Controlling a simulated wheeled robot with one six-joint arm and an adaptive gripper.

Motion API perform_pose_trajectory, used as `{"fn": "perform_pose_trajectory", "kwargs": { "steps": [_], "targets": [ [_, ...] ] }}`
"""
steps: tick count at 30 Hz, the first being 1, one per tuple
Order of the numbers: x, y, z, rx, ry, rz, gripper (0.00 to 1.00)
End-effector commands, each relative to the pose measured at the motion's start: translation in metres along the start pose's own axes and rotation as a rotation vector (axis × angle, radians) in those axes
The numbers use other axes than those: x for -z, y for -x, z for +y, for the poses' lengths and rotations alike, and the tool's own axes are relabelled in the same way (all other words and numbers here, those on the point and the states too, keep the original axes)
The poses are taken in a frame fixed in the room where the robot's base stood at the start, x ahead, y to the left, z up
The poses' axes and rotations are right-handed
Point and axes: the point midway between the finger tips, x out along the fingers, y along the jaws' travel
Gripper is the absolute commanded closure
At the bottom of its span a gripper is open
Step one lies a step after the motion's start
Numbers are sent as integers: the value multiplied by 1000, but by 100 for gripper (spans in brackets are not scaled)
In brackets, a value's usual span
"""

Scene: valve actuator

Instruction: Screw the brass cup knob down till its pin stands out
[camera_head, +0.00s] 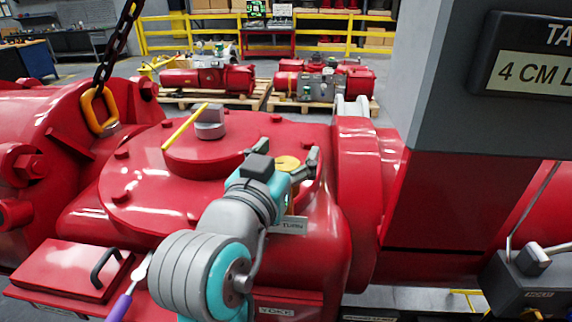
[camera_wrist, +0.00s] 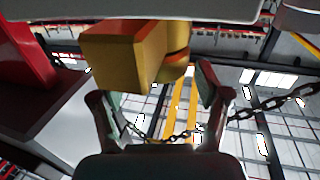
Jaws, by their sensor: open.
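My gripper (camera_head: 281,158) is open, with one finger on each side of the knob. In the wrist view, my gripper's two fingers (camera_wrist: 155,95) stand apart. A brass-yellow block with a rounded part (camera_wrist: 172,62) beside it reaches between and above them; a dark line and a reddish band cross the rounded part. I cannot tell whether the fingers touch it. No pin can be made out.
A yellow pointer (camera_head: 186,126) on a grey hub (camera_head: 210,122) stands left of the knob. A chain (camera_head: 118,45) with a yellow hook link hangs at the left. A grey column (camera_head: 455,90) rises at the right. A purple-handled tool (camera_head: 124,300) lies front left.

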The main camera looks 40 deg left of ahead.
Motion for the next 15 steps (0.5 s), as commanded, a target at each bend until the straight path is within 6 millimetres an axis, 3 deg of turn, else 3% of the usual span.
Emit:
{"fn": "perform_pose_trajectory", "kwargs": {
  "steps": [6,15],
  "targets": [
    [40,0,0,-1,-3,4,25],
    [71,0,0,-1,-1,1,25]
  ]
}}
